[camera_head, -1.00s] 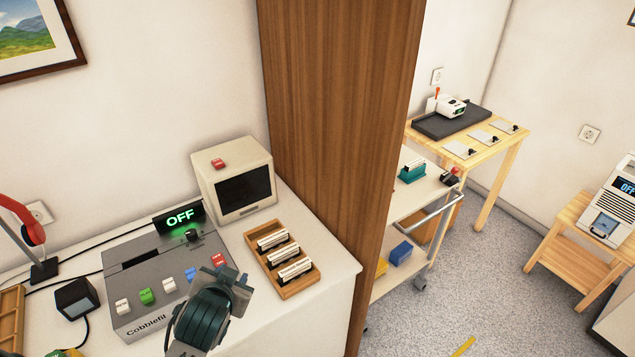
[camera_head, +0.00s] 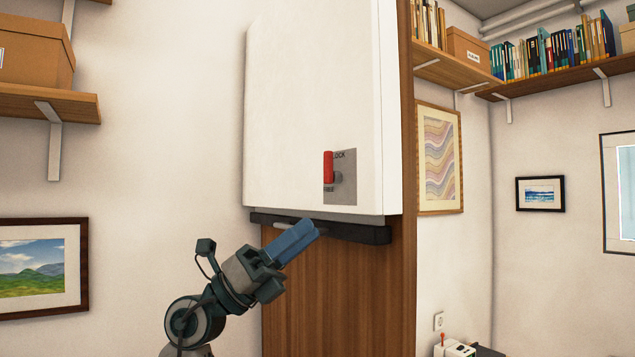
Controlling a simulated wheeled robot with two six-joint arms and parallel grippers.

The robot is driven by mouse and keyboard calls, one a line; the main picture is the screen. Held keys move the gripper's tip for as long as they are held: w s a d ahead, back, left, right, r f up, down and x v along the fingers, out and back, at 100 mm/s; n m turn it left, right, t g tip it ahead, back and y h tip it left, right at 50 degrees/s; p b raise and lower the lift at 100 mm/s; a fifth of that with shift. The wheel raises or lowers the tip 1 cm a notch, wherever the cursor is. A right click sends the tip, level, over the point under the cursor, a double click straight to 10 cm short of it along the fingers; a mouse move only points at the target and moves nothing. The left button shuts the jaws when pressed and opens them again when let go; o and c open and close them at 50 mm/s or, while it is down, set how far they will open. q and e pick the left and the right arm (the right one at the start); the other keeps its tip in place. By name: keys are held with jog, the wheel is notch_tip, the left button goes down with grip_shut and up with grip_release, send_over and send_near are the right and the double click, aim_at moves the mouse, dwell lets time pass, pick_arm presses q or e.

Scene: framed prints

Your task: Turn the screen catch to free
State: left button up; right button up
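The screen catch is a red lever (camera_head: 328,168) on a grey plate (camera_head: 346,192), low on the front of a white screen housing (camera_head: 305,110). The lever stands upright, beside the partly covered word LOCK. Smaller lettering below the lever is too small to read surely. My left gripper (camera_head: 308,231) is below and left of the catch, in front of the housing's lower edge, apart from the lever. Its blue fingers lie together with no gap showing and nothing seen between them. My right gripper is not in view.
A dark bar (camera_head: 362,233) runs under the housing, on a wooden panel (camera_head: 335,290). Shelves with a box (camera_head: 35,52) and books (camera_head: 550,50) are high at left and right. Framed prints (camera_head: 440,160) hang on the walls. The space before the catch is clear.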

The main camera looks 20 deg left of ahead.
pick_arm(q)
notch_tip(320, 180, up, 7)
jog(key=w+a+m+t+y, duration=0.1)
jog(key=w+m+y, duration=0.1)
jog(key=y, duration=0.5)
jog(key=n+t+y, duration=0.3)
jog(key=y, duration=0.2)
send_near(325, 164)
jog(key=p+x, duration=0.5)
jog(key=x, duration=0.3)
jog(key=shift+d+r, duration=0.1)
jog(key=shift+w, duration=0.15)
grip_shut()
